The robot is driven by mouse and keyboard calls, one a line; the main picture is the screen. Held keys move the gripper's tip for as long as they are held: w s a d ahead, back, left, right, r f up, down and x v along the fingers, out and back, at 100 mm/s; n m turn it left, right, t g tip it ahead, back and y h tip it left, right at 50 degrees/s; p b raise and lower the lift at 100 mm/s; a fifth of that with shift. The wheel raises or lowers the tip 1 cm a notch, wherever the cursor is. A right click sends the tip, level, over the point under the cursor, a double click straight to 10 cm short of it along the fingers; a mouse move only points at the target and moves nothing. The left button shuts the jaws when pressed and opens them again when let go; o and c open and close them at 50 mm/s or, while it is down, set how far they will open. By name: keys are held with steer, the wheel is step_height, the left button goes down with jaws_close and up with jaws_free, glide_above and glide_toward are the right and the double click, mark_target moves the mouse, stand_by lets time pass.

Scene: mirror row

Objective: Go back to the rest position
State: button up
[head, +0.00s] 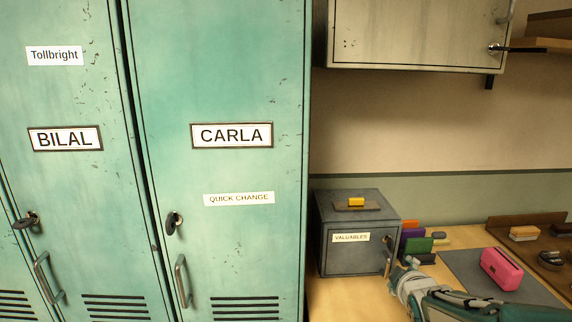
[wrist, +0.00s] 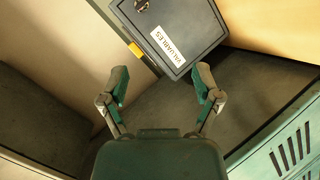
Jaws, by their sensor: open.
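My gripper (wrist: 162,76) is open in the wrist view, its two fingers spread with nothing between them. The grey box labelled VALUABLES (wrist: 187,28) lies beyond the fingertips and looks tilted in that view. In the head view my gripper (head: 408,266) is at the lower right, in front of the right side of the grey box (head: 350,258). The arm reaches in from the bottom right. I cannot tell whether a finger touches the box. The box door looks shut, and a small yellow block (head: 356,202) sits on its top.
Green lockers labelled BILAL (head: 65,139) and CARLA (head: 232,135) stand shut at the left. On the wooden counter (head: 335,300) are coloured upright items (head: 411,235), a grey mat (head: 460,265) with a pink object (head: 501,269), and a brown tray (head: 515,222). A wall cabinet (head: 415,35) hangs above.

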steer(key=s+a+m+g+y, duration=0.1)
steer(key=s+a+m+g, duration=0.2)
steer(key=s, duration=0.9)
steer(key=s+a+r+m+g+y, duration=0.1)
steer(key=s+a+m+g, duration=0.3)
steer(key=s, duration=0.9)
steer(key=a+m, duration=0.2)
steer(key=m, duration=0.1)
steer(key=shift+a, duration=0.4)
steer(key=shift+r, duration=0.1)
